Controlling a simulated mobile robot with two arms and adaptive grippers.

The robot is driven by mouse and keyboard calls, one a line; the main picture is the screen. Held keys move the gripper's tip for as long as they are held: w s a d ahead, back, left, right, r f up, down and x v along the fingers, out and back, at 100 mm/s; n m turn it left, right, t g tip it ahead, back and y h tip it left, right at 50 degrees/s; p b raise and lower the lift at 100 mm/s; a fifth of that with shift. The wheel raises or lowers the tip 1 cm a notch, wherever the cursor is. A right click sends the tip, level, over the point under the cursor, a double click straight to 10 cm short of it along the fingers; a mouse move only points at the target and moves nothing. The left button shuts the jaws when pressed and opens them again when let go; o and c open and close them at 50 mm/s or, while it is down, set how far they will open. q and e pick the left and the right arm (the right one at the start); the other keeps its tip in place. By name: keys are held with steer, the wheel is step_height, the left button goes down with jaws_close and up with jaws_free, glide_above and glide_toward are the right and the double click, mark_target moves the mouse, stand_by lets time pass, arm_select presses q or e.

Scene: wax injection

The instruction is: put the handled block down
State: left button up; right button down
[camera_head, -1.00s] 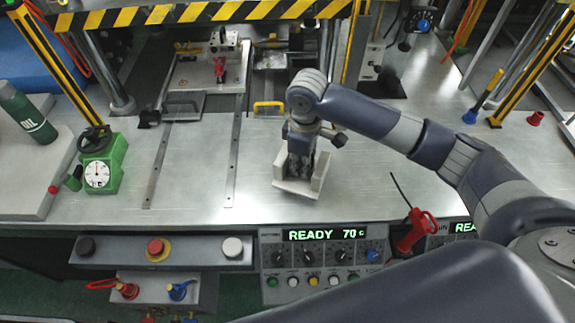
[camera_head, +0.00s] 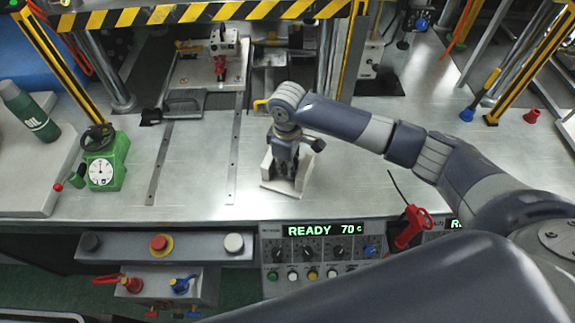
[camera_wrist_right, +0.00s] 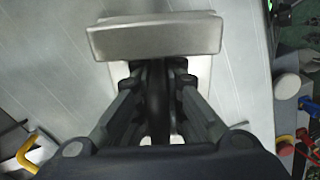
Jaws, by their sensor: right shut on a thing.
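The handled block (camera_head: 299,179) is a pale, light-grey piece with raised walls on the steel bench top, right of two dark rails. My right gripper (camera_head: 285,163) points down between the walls and is shut on the block's handle, which the fingers mostly hide. In the right wrist view, one wall of the block (camera_wrist_right: 155,38) crosses above the fingers (camera_wrist_right: 158,75), and its pale base shows below. The block looks upright and at or very near the bench; I cannot tell if it touches. My left gripper is not in view.
A grey plate with a dark handle (camera_head: 184,103) and a yellow handle (camera_head: 260,105) lie behind the block. A green dial gauge (camera_head: 102,172) stands at left. A control panel (camera_head: 320,254) and a red-handled tool (camera_head: 411,228) are in front.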

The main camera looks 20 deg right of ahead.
steer(key=shift+w, duration=0.1)
steer(key=c, duration=1.7)
jaws_free()
step_height(320, 180, up, 12)
steer(key=shift+r+b, duration=0.1)
steer(key=shift+b, duration=0.7)
